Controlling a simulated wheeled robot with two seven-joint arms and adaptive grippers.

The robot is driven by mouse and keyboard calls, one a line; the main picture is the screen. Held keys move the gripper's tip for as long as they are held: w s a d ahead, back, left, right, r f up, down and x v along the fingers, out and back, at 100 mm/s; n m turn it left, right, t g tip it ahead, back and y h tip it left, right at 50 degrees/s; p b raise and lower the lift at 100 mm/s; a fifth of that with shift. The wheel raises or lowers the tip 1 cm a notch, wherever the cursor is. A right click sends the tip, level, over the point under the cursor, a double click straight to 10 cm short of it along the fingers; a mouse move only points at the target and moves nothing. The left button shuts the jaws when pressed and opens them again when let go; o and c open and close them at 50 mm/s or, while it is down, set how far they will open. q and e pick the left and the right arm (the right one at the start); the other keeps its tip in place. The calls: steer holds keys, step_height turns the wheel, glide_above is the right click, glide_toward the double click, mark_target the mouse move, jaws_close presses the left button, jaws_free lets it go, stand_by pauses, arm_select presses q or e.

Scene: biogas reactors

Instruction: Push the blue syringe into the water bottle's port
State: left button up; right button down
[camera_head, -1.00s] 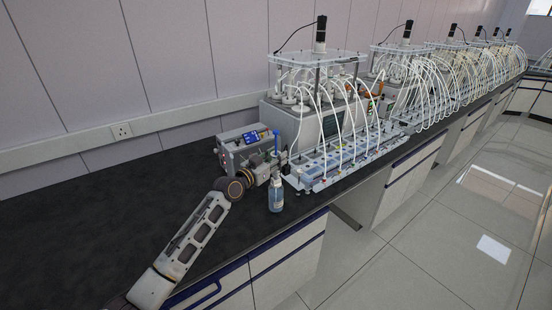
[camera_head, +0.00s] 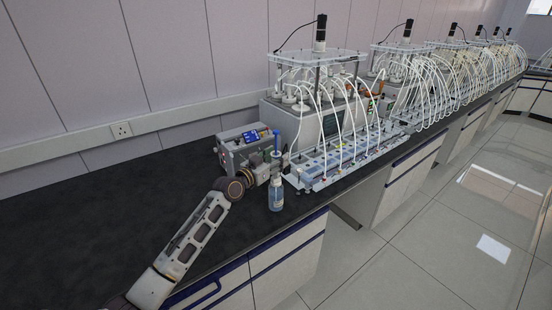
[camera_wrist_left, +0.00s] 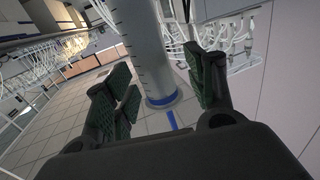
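The blue syringe (camera_head: 276,152) stands roughly upright above the water bottle (camera_head: 276,196), a small clear bottle with bluish liquid near the bench's front edge. The syringe's lower end and the bottle's port are too small to tell apart. My left gripper (camera_head: 271,174) is beside the syringe, just above the bottle. In the left wrist view my gripper's dark fingers (camera_wrist_left: 162,85) stand apart on both sides of the pale graduated barrel (camera_wrist_left: 144,50). A gap shows between the barrel and the right finger. My right gripper is out of view.
A grey control box (camera_head: 238,148) stands close behind my left gripper. A tubed rack (camera_head: 340,160) and a reactor unit (camera_head: 318,100) stand close on the right. The black bench top (camera_head: 90,220) is clear to the left.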

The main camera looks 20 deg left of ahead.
arm_select(q)
steer(key=shift+s+a, duration=0.1)
steer(key=shift+s, duration=0.05)
stand_by(0.3)
steer(key=v, duration=1.1)
steer(key=shift+s, duration=0.3)
steer(key=shift+a, duration=0.15)
stand_by(0.8)
